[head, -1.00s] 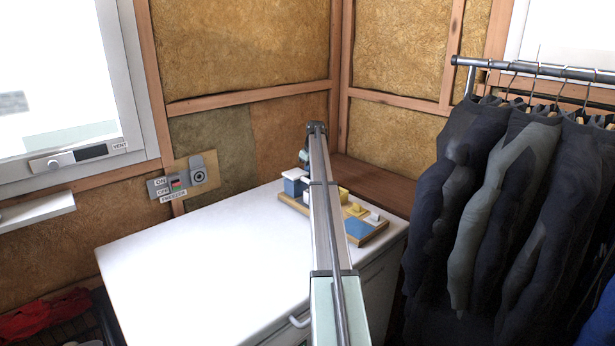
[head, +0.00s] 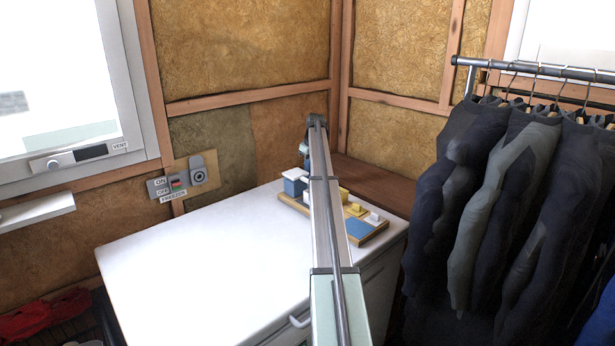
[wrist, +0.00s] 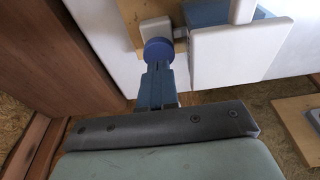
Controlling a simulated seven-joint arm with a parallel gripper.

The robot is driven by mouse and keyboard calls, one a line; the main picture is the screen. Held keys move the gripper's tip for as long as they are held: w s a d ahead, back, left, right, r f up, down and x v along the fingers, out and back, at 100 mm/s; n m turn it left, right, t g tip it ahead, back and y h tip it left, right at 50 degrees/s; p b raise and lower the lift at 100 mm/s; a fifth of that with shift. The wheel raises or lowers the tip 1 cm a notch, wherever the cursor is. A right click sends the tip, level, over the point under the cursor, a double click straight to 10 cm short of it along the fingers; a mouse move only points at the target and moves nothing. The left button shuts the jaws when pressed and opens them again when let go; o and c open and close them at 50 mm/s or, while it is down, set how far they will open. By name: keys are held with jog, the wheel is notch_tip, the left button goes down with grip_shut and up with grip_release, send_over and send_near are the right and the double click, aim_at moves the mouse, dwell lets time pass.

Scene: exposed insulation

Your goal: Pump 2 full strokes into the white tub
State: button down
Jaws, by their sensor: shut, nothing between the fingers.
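A white square-topped piece (wrist: 238,52) with blue parts sits to the right of the knob. In the head view a blue block with a white top (head: 294,181) stands on the wooden board (head: 372,237), left of my arm. I cannot tell for sure which piece is the white tub. My arm hides part of the board and most of my gripper.
The board is at the back right of a white freezer top (head: 200,260), which is otherwise clear. A brown wooden ledge (head: 375,185) runs behind it. Dark suits (head: 490,200) hang on a rail at the right. Insulated walls close the corner behind.

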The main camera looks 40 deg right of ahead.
jog(key=shift+r, duration=2.5)
